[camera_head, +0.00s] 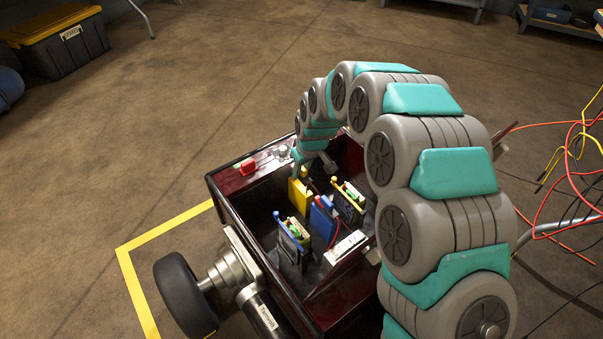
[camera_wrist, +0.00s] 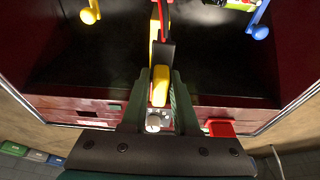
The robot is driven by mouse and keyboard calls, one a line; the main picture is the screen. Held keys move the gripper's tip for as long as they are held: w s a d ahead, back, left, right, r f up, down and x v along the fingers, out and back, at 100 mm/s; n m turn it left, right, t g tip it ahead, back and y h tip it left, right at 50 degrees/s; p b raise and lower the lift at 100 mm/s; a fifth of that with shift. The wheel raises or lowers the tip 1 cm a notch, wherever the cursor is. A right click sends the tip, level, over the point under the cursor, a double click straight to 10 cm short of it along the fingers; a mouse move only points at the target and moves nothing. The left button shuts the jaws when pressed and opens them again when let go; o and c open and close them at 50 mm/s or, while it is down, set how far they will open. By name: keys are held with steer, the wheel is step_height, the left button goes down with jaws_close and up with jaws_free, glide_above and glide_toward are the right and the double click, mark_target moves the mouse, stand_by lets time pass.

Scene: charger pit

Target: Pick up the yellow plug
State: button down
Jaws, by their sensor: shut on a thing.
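The yellow plug (camera_head: 300,193) is a small upright block inside the dark red open box (camera_head: 222,197), near its far wall. In the wrist view the yellow plug (camera_wrist: 160,84) lies between the two green fingers, with a black part and a red cable running from it. My gripper (camera_head: 297,172) reaches down into the box and is shut on the yellow plug; its fingers also show in the wrist view (camera_wrist: 159,92). I cannot tell whether the plug's lower end touches anything.
A blue plug (camera_head: 323,217) stands beside the yellow one. Black modules with a blue lever (camera_head: 290,232) and a yellow lever (camera_head: 347,202) stand nearby. A red switch (camera_head: 247,167) is on the box rim. Loose cables (camera_head: 572,150) hang at the right. Open floor lies left.

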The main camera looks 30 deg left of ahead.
steer(key=s+d, duration=0.1)
steer(key=s, duration=0.4)
steer(key=s+d+r, duration=0.1)
steer(key=s+d, duration=0.1)
steer(key=s, duration=0.3)
steer(key=s+d, duration=0.1)
steer(key=s, duration=0.3)
steer(key=shift+s+d+r, duration=0.15)
steer(key=shift+s+d, duration=0.2)
steer(key=shift+s, duration=0.05)
steer(key=shift+r, duration=0.45)
steer(key=shift+w, duration=0.15)
steer(key=shift+w+d+f+b, duration=0.2)
steer(key=shift+w+d+f, duration=0.3)
steer(key=shift+w+d, duration=1.95)
steer(key=shift+w+d+f+b, duration=0.15)
steer(key=shift+w+d+f, duration=0.55)
steer(key=shift+w, duration=3.35)
steer(key=shift+w+d+f+b, duration=0.3)
steer(key=shift+w+d, duration=1.45)
steer(key=shift+w, duration=1.5)
steer(key=shift+f, duration=1.1)
